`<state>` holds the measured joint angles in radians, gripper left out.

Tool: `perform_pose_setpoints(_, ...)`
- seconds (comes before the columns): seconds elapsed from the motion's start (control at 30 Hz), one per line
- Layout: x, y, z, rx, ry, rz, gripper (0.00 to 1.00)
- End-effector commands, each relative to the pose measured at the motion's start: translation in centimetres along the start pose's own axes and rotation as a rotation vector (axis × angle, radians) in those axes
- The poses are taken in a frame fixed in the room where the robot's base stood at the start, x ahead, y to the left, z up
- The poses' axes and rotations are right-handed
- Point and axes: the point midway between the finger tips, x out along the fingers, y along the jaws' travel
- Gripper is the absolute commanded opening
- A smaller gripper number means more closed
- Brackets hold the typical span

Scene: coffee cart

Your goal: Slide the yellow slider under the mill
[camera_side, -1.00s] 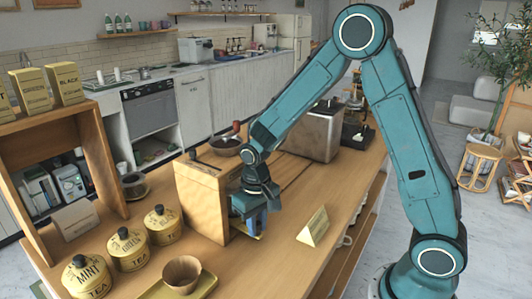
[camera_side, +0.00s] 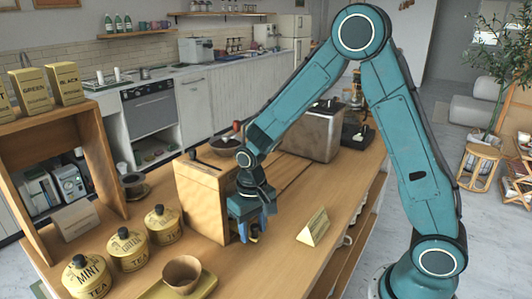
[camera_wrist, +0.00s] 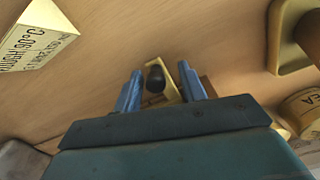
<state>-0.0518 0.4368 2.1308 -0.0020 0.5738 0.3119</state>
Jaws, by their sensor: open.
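The mill (camera_side: 205,203) is a wooden box with a crank on top, standing on the wooden counter. The yellow slider (camera_side: 253,236) lies low at the mill's right side, mostly hidden by my gripper (camera_side: 254,226) in the side view. In the wrist view, the yellow slider (camera_wrist: 168,70) shows with a black knob standing up between the two blue fingers of my gripper (camera_wrist: 159,82). The fingers are open, with a gap on both sides of the knob. How far the slider reaches under the mill is hidden.
Several yellow tea tins (camera_side: 128,248) and a wooden bowl (camera_side: 182,273) on a yellow tray (camera_side: 205,284) stand at front left. A folded price sign (camera_side: 313,227) stands right of my gripper. A metal box (camera_side: 314,133) stands behind.

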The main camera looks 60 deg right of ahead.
Motion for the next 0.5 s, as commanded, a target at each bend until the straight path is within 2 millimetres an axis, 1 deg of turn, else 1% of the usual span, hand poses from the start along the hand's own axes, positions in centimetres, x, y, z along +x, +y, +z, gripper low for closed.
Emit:
perform_pose_setpoints(0.17, -0.6, 0.0, -0.1, 0.001, 0.003, 0.0, 0.41)
perform_pose_setpoints(0.27, -1.4, 0.0, -0.1, 0.001, 0.003, 0.0, 0.41)
perform_pose_setpoints(0.37, -2.5, 0.0, -0.1, 0.001, 0.005, -0.001, 0.41)
perform_pose_setpoints(0.5, -4.6, 0.0, -0.1, 0.001, 0.005, -0.001, 0.41)
